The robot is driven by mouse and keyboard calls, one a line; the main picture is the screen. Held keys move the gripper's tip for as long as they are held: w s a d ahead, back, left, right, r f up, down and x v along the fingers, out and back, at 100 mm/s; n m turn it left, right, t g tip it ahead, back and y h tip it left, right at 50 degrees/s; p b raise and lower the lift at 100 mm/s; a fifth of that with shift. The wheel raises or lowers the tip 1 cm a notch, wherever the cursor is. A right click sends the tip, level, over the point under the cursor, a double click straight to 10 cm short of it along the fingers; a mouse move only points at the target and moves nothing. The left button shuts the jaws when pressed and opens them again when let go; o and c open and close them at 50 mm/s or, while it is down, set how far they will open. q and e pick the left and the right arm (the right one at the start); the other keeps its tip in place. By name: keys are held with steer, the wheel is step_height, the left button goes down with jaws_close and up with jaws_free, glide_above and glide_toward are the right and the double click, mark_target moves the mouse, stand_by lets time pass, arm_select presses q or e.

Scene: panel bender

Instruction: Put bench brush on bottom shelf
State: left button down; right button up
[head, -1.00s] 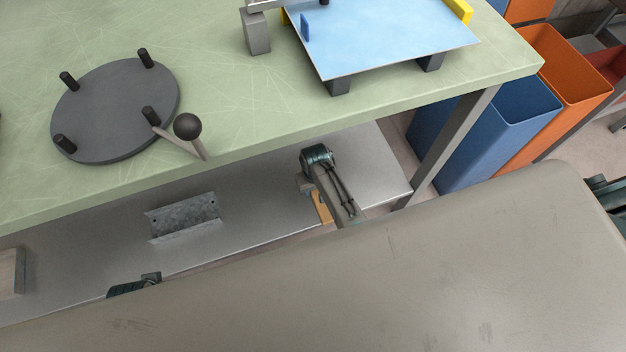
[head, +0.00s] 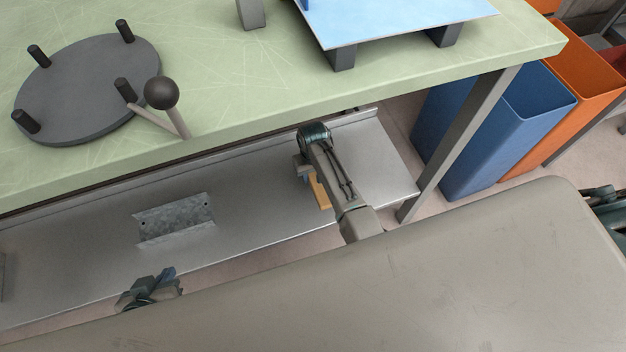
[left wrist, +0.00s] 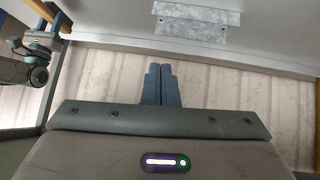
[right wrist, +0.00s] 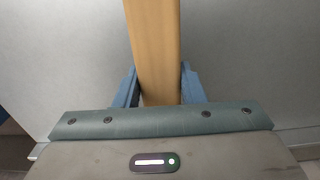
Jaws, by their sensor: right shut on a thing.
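The bench brush shows as a yellow-brown wooden piece (head: 320,193) under my right forearm in the head view. In the right wrist view its wooden handle (right wrist: 153,45) runs up from between the blue fingers; no bristles show. My right gripper (right wrist: 160,88) is shut on it, over the bottom shelf. The bottom shelf (head: 255,190) is a grey metal sheet under the green bench. I cannot tell whether the brush touches it. My left gripper (left wrist: 162,72) is shut and empty; in the head view it (head: 168,273) is near the shelf's front edge.
A galvanized metal channel (head: 175,220) lies on the shelf, left of the brush. The green bench top (head: 225,95) overhangs the shelf. A bench leg (head: 460,145) and a blue bin (head: 490,140) stand right. The shelf between channel and brush is clear.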

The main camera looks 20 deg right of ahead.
steer(key=shift+f+b, duration=0.3)
steer(key=shift+f, duration=0.25)
steer(key=shift+f+b, duration=0.55)
steer(key=shift+b, duration=0.35)
arm_select(q)
steer(key=w+r+t, duration=0.7)
steer(key=r, duration=0.1)
steer(key=shift+w+a, duration=0.3)
steer(key=shift+a, duration=0.05)
arm_select(e)
steer(key=shift+f, duration=0.15)
steer(key=o, duration=1)
steer(key=shift+c, duration=0.2)
